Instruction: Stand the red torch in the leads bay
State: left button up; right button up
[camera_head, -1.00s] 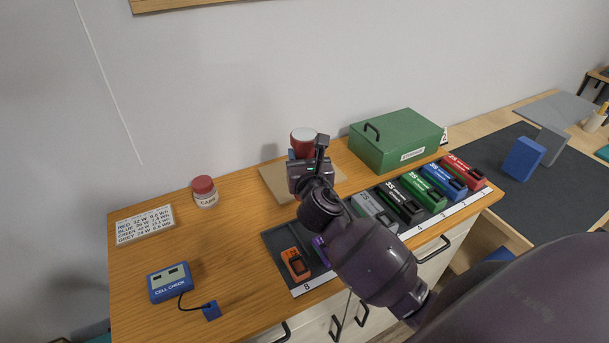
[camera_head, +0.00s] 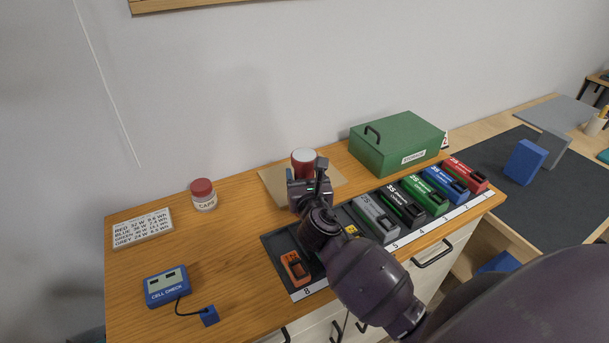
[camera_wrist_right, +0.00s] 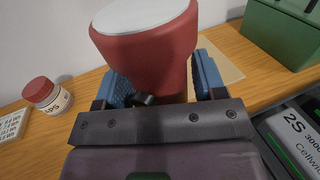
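The red torch (camera_head: 304,162) is upright, with its pale round end on top. It also shows large in the right wrist view (camera_wrist_right: 150,45). My right gripper (camera_head: 310,187) is shut on it, with blue fingers on both sides of its body. The torch's lower end is hidden behind the gripper, so I cannot tell whether it touches anything. The dark numbered tray (camera_head: 275,245) lies in front, partly covered by my right arm. I cannot make out which place is the leads bay. My left gripper is not in view.
The tray holds an orange pack (camera_head: 296,268) and a row of packs, including a grey one (camera_head: 376,217). A green box (camera_head: 397,142) stands behind. A caps jar (camera_head: 203,195), a label card (camera_head: 143,228) and a blue cell checker (camera_head: 167,286) are at left. Wood between them is clear.

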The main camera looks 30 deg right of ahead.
jog(key=shift+o, duration=0.7)
